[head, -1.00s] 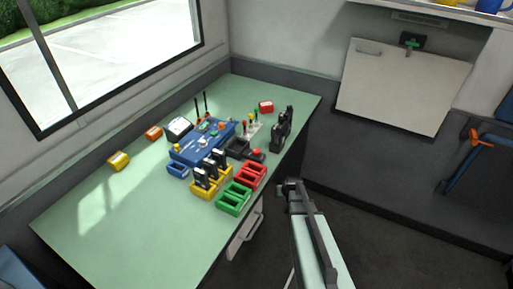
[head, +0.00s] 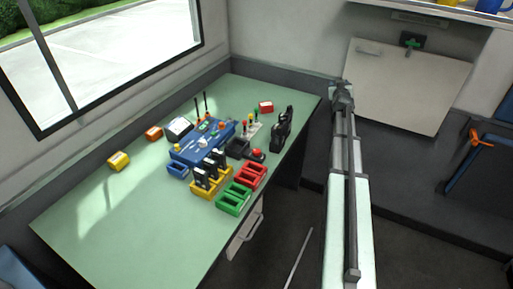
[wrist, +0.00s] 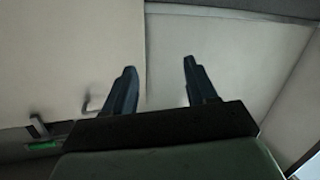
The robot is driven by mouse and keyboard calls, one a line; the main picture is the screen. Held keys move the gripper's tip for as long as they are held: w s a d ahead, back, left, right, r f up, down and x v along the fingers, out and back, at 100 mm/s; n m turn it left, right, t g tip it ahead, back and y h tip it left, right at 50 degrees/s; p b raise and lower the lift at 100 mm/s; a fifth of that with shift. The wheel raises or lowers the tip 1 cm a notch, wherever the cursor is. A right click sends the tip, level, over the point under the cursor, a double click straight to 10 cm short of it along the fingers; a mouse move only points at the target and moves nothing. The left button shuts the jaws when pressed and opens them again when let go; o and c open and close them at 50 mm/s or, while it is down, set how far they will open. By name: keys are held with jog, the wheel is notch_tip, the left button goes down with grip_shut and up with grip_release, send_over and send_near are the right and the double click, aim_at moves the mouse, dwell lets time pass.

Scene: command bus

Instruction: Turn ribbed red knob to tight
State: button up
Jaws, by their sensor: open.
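A small round red knob (head: 257,153) sits on a dark box near the right edge of the green table; its ribs are too small to make out. A blue control unit (head: 190,150) with several small knobs stands to its left, and no tight mark can be read. My gripper (head: 341,84) is raised, to the right of the table and apart from the knob. In the wrist view my gripper (wrist: 159,64) is open and empty, with two dark fingers apart before a pale wall panel. The knob is not in the wrist view.
Red (head: 251,176), green (head: 233,198) and yellow (head: 207,187) trays stand near the table's front edge. Black handsets (head: 283,130) stand upright at the right edge. A lever panel (head: 250,128) is behind the knob. The table's front left (head: 130,220) is clear.

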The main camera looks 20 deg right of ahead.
jog(key=w+a+r+n+y, duration=0.25)
jog(key=a+r+n, duration=0.35)
jog(key=a+r, duration=0.3)
jog(key=n+g+y, duration=0.6)
jog(key=n+g, duration=0.8)
jog(key=n, duration=0.1)
send_over(257, 150)
notch_tip(257, 150, down, 6)
jog(key=f, duration=0.1)
jog(key=shift+h, duration=0.25)
notch_tip(257, 150, down, 12)
jog(key=shift+s+a+f, duration=0.1)
jog(key=shift+a+f, duration=0.05)
